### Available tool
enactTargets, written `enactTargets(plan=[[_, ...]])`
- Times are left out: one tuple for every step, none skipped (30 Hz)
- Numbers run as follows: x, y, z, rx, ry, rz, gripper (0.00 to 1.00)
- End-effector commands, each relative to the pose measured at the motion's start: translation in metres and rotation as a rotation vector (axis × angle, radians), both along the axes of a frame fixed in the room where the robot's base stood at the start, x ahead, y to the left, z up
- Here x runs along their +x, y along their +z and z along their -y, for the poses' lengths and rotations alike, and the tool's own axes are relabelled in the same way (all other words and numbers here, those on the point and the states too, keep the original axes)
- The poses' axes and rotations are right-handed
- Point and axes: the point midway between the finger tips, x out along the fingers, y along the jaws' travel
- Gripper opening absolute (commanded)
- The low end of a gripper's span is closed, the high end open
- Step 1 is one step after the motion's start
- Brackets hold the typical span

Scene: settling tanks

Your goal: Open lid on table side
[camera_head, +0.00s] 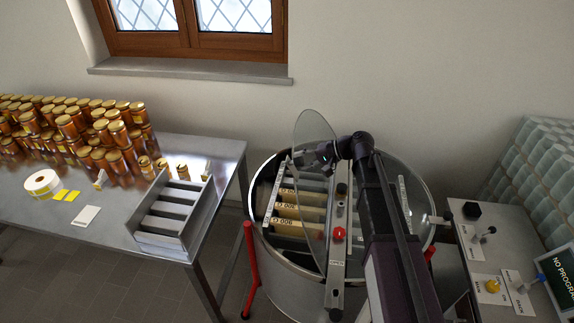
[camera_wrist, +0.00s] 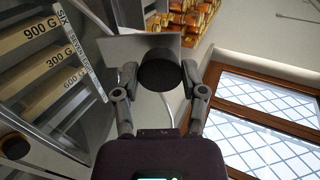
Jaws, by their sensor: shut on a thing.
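The table-side lid (camera_head: 308,135) is a clear half-disc on the left of the round metal tank (camera_head: 300,285). It stands raised, steeply tilted, near the tank's central bar (camera_head: 337,262). My gripper (camera_head: 326,156) is at the lid's upper part. In the wrist view my gripper (camera_wrist: 160,75) is shut on the lid's black knob (camera_wrist: 159,69), with a finger on each side. The lid's clear sheet is hard to make out there. The tank's left half is uncovered and shows labelled frames (camera_head: 300,213) inside. My arm hides part of the tank's right half.
A metal table (camera_head: 190,150) at left holds honey jars (camera_head: 70,125), a tape roll (camera_head: 41,182) and a slotted metal rack (camera_head: 165,240). A control panel (camera_head: 490,265) stands at right. A wall and window (camera_head: 190,30) are behind. A red leg (camera_head: 250,265) stands beside the tank.

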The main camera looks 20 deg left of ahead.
Motion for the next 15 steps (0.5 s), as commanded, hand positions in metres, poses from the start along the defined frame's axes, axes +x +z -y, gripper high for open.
enactTargets(plan=[[0.002, 0.0, 0.013, 0.024, -0.006, -0.003, 0.0], [0.003, 0.002, 0.019, 0.042, -0.007, -0.004, 0.0], [0.003, 0.004, 0.027, 0.066, -0.006, -0.007, 0.0], [0.004, 0.005, 0.032, 0.083, -0.006, -0.008, 0.0], [0.005, 0.006, 0.039, 0.101, -0.007, -0.01, 0.0], [0.006, 0.008, 0.046, 0.124, -0.005, -0.012, 0.0], [0.006, 0.008, 0.053, 0.141, -0.005, -0.013, 0.0], [0.007, 0.01, 0.059, 0.159, -0.006, -0.015, 0.0], [0.008, 0.011, 0.066, 0.183, -0.006, -0.018, 0.0], [0.008, 0.011, 0.073, 0.2, -0.006, -0.02, 0.0], [0.009, 0.012, 0.078, 0.218, -0.007, -0.021, 0.0], [0.01, 0.012, 0.086, 0.241, -0.006, -0.024, 0.0], [0.011, 0.013, 0.092, 0.257, -0.006, -0.025, 0.0], [0.011, 0.013, 0.097, 0.273, -0.006, -0.026, 0.0], [0.012, 0.014, 0.105, 0.29, -0.005, -0.027, 0.0]])
